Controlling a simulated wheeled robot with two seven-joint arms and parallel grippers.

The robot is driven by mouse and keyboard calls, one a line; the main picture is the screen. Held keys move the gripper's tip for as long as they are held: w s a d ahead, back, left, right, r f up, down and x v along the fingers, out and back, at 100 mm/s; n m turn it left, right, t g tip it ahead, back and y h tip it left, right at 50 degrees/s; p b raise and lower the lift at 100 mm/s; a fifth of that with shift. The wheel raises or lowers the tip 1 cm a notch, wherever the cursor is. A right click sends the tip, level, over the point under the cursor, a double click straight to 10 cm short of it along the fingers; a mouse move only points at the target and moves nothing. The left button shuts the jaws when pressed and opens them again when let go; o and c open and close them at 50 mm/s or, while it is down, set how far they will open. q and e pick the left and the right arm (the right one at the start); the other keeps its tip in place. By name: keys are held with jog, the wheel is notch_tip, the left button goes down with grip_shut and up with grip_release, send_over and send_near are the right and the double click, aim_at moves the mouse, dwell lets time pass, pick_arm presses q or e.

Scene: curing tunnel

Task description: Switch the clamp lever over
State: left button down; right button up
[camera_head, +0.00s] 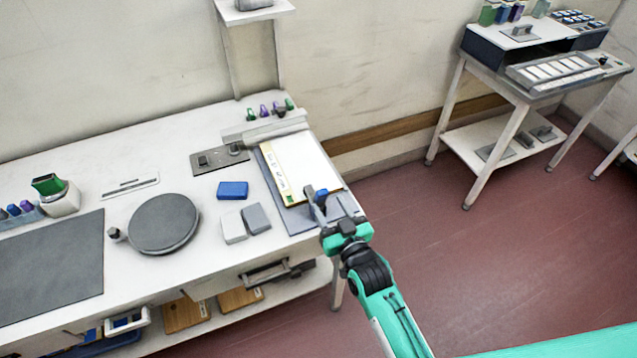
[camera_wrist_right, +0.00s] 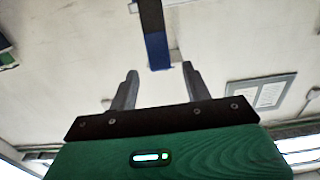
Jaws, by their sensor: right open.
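The clamp lever shows in the right wrist view as a dark bar with a blue end (camera_wrist_right: 157,48), coming down from the top edge. In the head view its blue part (camera_head: 321,196) shows among the fingers at the bench's right front corner. My right gripper (camera_head: 323,203) is open there. In the right wrist view its two fingertips (camera_wrist_right: 160,68) stand apart, with the lever's blue end between their lines and near their tips. I cannot tell whether they touch. The clamp's base is partly hidden by the gripper. My left gripper is out of view.
A board with white sheet (camera_head: 305,170) lies beside the gripper. A blue block (camera_head: 233,190), a grey block (camera_head: 256,218) and a round dark plate (camera_head: 163,223) stand on the white bench (camera_head: 150,275). A second table (camera_head: 480,72) stands back right. Floor between is clear.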

jog(key=p+x, duration=0.1)
jog(key=x, duration=0.6)
jog(key=shift+w+a+f+p, duration=0.1)
jog(key=shift+w+p, duration=0.15)
jog(key=shift+p, duration=0.15)
grip_shut()
